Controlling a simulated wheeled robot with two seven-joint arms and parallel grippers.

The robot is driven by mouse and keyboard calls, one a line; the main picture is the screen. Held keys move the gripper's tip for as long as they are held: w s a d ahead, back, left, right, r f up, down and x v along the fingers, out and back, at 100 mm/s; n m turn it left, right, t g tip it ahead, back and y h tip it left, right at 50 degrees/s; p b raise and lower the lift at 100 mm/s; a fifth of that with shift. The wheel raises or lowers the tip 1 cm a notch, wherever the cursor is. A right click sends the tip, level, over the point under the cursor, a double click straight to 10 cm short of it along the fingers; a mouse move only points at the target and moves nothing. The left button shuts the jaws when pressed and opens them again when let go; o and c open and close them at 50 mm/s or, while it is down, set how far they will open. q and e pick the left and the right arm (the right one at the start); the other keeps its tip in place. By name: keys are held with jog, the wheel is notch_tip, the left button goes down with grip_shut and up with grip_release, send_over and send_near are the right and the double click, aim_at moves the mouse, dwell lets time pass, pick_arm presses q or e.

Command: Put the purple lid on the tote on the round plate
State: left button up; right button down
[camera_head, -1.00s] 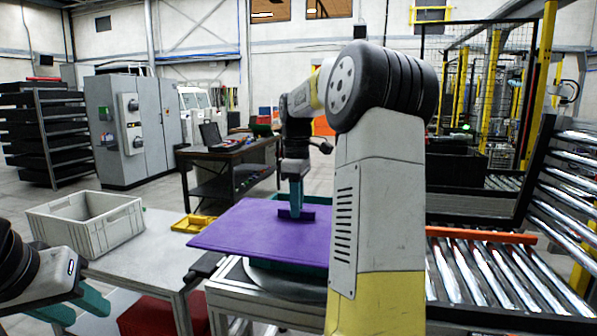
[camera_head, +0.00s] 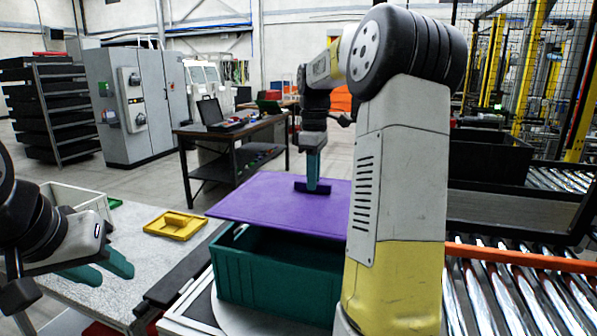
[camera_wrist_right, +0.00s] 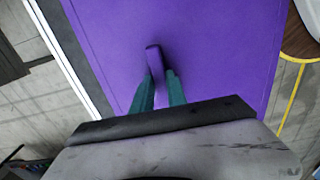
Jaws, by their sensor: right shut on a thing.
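The purple lid (camera_head: 265,205) is a flat sheet with a small raised grip. My right gripper (camera_head: 313,188) is shut on that grip. The grip between the teal fingers (camera_wrist_right: 156,88) also shows in the right wrist view, with the lid (camera_wrist_right: 205,40) spread beyond. The lid hangs above the green tote (camera_head: 270,278), set toward its far side; the tote's near wall and near left rim are uncovered. The tote stands upright on the light round plate (camera_head: 228,318). My right arm hides the right ends of lid and tote. My left gripper (camera_head: 103,268) is open and empty at the left.
A yellow tray (camera_head: 175,225) lies on the pale table (camera_head: 130,240) at the left, with a grey crate (camera_head: 75,198) partly behind my left arm. A roller conveyor (camera_head: 520,285) with an orange rail lies at the right. A dark workbench (camera_head: 235,135) stands behind.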

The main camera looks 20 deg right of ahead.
aim_at(313, 199)
jog(key=shift+w+d+f, duration=0.1)
jog(key=shift+f, duration=3)
jog(key=shift+f, duration=0.75)
jog(key=c, duration=1.3)
grip_release()
jog(key=shift+o, duration=0.2)
jog(key=shift+r, duration=0.1)
notch_tip(313, 199, up, 7)
jog(key=shift+r, duration=0.3)
